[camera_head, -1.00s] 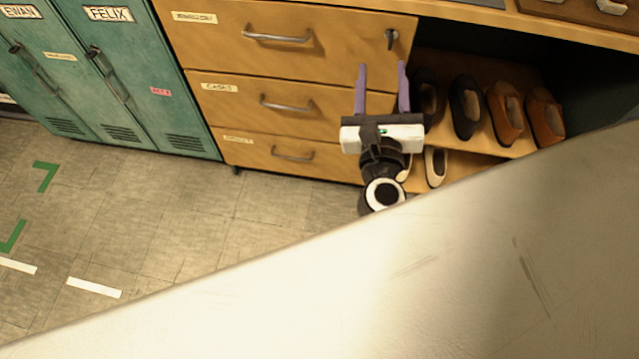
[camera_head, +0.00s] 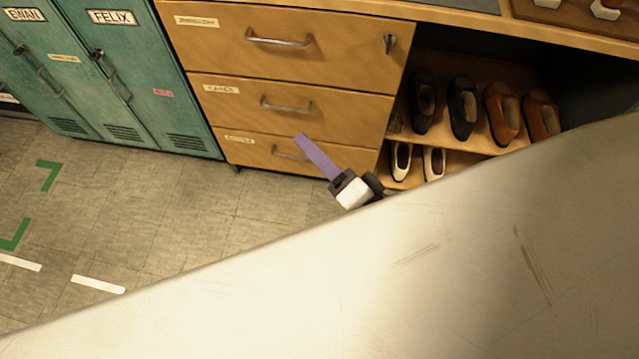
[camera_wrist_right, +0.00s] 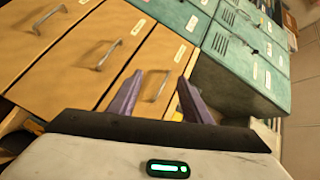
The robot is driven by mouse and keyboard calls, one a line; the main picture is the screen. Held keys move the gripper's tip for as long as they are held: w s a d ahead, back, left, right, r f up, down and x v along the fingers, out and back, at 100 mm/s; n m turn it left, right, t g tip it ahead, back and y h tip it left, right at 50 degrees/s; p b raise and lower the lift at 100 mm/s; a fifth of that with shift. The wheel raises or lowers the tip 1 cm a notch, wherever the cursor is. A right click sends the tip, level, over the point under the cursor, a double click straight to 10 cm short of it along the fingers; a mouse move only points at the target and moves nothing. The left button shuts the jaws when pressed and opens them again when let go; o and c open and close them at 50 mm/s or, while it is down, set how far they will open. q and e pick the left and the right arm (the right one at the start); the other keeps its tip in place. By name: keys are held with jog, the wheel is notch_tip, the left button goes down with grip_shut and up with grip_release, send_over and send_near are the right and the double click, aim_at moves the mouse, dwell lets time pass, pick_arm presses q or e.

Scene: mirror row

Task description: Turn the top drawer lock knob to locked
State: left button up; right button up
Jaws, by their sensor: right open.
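The lock knob (camera_head: 390,43) is a small dark piece at the upper right of the top drawer (camera_head: 340,50), clear of any gripper. I cannot tell its setting for sure; it looks roughly upright. My right gripper (camera_head: 308,143) is low in front of the bottom drawer, well below and left of the knob, seen edge-on with one purple finger showing. In the right wrist view its two purple fingers (camera_wrist_right: 156,92) are apart with nothing between them, and drawer fronts lie beyond. My left gripper is not in view.
Teal lockers (camera_head: 110,80) stand left of the drawers. Open shelves with several shoes (camera_head: 463,108) are to the right. A large pale surface (camera_head: 400,270) fills the lower right and hides what is below it. The tiled floor (camera_head: 150,220) is clear at left.

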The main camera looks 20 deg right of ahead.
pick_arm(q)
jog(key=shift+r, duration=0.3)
pick_arm(e)
jog(key=s+f+n+g, duration=0.3)
jog(key=s+f+n, duration=0.1)
jog(key=f+n, duration=0.1)
jog(key=shift+a+f+n+y, duration=0.3)
jog(key=shift+a+f, duration=0.15)
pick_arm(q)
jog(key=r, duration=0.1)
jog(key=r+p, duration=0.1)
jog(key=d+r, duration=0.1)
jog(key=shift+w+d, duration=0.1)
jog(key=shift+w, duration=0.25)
pick_arm(e)
jog(key=s+d+f+n+g+h, duration=0.2)
jog(key=s+d+f+n+g, duration=0.1)
jog(key=s+f+n, duration=0.3)
notch_tip(320, 180, down, 2)
jog(key=shift+s+f+n+g, duration=0.1)
jog(key=shift+s+n+g, duration=0.4)
jog(key=shift+s, duration=0.5)
